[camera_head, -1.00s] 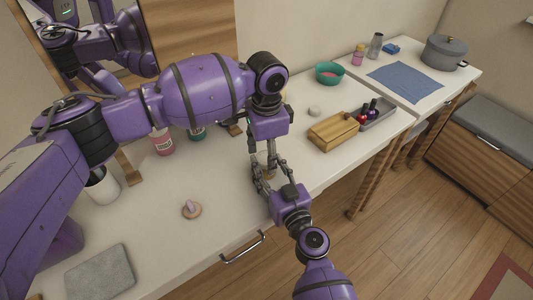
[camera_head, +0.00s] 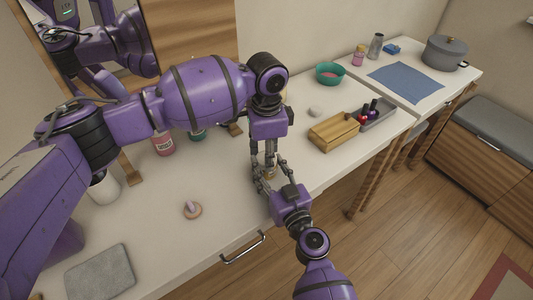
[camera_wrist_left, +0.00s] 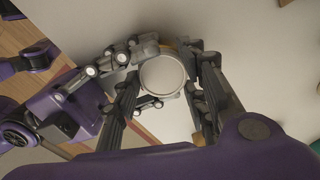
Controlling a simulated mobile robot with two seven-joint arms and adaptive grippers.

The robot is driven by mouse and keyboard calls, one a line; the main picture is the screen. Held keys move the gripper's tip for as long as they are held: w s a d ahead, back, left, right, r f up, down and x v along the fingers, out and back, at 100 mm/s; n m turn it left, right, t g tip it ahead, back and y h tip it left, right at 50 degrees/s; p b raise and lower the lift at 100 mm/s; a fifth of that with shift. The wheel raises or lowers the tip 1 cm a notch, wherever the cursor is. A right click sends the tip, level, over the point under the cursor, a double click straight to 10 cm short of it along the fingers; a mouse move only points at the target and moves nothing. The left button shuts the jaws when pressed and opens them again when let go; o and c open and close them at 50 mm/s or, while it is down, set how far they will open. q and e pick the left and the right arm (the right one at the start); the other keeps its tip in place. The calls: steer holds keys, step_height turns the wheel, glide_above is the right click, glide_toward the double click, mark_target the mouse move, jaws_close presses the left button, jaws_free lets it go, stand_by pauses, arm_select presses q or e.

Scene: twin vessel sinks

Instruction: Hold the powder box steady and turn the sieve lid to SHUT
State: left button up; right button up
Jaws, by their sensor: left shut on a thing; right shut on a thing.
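The powder box (camera_head: 269,173) is small and mostly hidden between my two grippers near the counter's front edge. A bit of its yellowish body shows. In the left wrist view its round pale sieve lid (camera_wrist_left: 162,75) faces the camera. My left gripper (camera_head: 264,168) comes down from above, its fingers shut on the lid from both sides. My right gripper (camera_head: 267,182) reaches in from the front, shut on the box body lower down. Its fingers also show in the left wrist view (camera_wrist_left: 138,76). I cannot read any SHUT mark.
A round piece with a pink knob (camera_head: 192,210) and a grey mat (camera_head: 101,273) lie to the left. A wooden box (camera_head: 333,133), a grey tray (camera_head: 384,120) and a green bowl (camera_head: 329,73) stand to the right. Bottles (camera_head: 163,143) stand behind my left arm.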

arm_select(q)
steer(key=shift+s+d, duration=0.1)
steer(key=shift+s, duration=0.05)
arm_select(e)
steer(key=shift+f, duration=0.1)
arm_select(q)
steer(key=o, duration=1.1)
step_height(320, 180, up, 12)
arm_select(e)
steer(key=o, duration=1.3)
